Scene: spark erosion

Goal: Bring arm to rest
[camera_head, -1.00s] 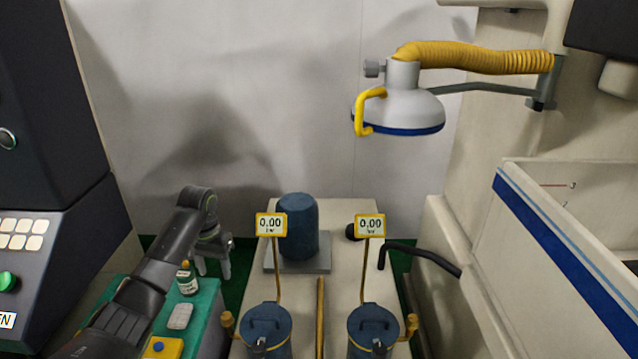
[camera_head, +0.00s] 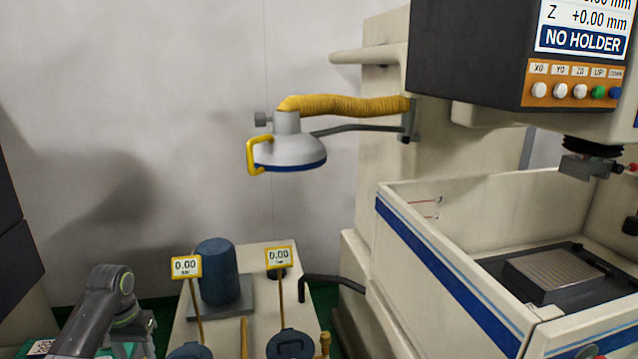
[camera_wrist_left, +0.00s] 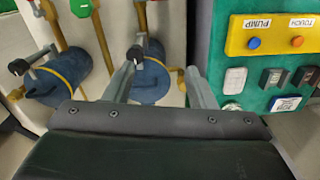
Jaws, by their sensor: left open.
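My left arm (camera_head: 100,310) comes in at the bottom left of the head view, bent at a dark joint. Its gripper is mostly cut off by the bottom edge there. In the left wrist view my left gripper (camera_wrist_left: 160,82) is open, its two grey fingers apart with nothing held between them. Beyond the fingers are a blue filter pot (camera_wrist_left: 150,75) and the edge of a green surface (camera_wrist_left: 205,60). My right gripper is not in either view.
Two gauges reading 0.00 (camera_head: 187,267) stand by a blue cylinder (camera_head: 218,270). A lamp-like hood (camera_head: 290,150) hangs above on a yellow hose. The machine's tank (camera_head: 450,270) is at right, below a panel reading NO HOLDER (camera_head: 582,42). A yellow PUMP and TOUCH panel (camera_wrist_left: 275,35) lies near the gripper.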

